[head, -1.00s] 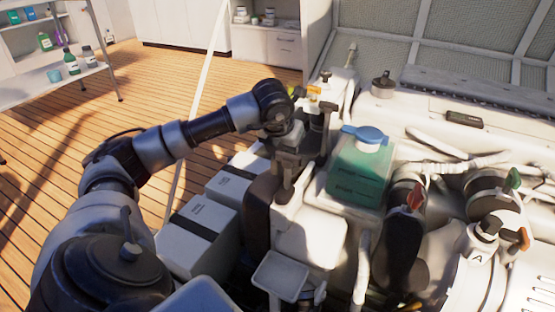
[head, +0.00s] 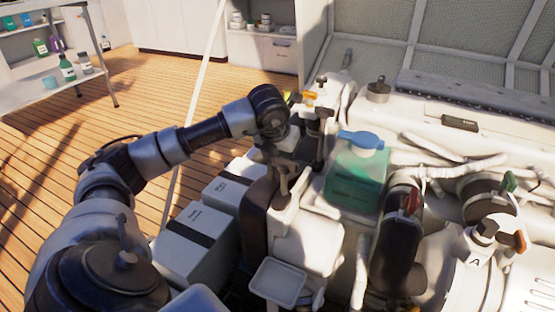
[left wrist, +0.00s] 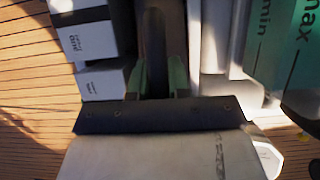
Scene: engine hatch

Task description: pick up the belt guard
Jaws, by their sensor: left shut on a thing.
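The belt guard (head: 254,218) is a dark upright piece at the left end of the white engine in the head view. My left gripper (head: 284,186) points down at its upper part. In the left wrist view the guard (left wrist: 155,45) runs as a dark strip between the two greenish fingers of the left gripper (left wrist: 160,78). The left gripper is shut on it. The guard still stands close against the engine; I cannot tell whether it is clear of its seat. My right gripper is not in view.
White boxes with dark bands (head: 196,238) stand left of the guard. A green tank with a blue cap (head: 357,178) is close on the right. Dark and white hoses (head: 396,240) lie further right. A shelf with bottles (head: 65,75) stands far left, with open wooden floor before it.

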